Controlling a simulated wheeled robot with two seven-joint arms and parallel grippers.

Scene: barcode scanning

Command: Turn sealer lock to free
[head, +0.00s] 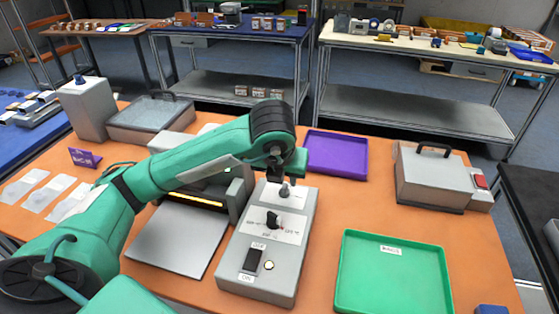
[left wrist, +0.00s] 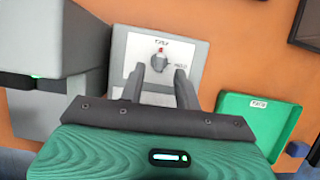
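The grey sealer control box (head: 240,268) stands on the orange table. It carries a dark knob near its far end (head: 285,191), also in the left wrist view (left wrist: 160,60) with a red mark toward the top. Small labels sit beside this knob; their words are too blurred to read surely. A second black knob (head: 272,221) sits nearer, above a black switch (head: 252,260). My left gripper (head: 286,176) is over the far knob. In the left wrist view its fingers (left wrist: 159,82) are apart, with the knob showing between and just beyond the tips. My right gripper is not in view.
The sealer (head: 197,200) with a grey plate (head: 175,240) stands left of the box. A green tray (head: 345,290) lies to the right and a purple tray (head: 337,154) behind. A grey case (head: 430,178) stands at right. Bare table lies between the trays.

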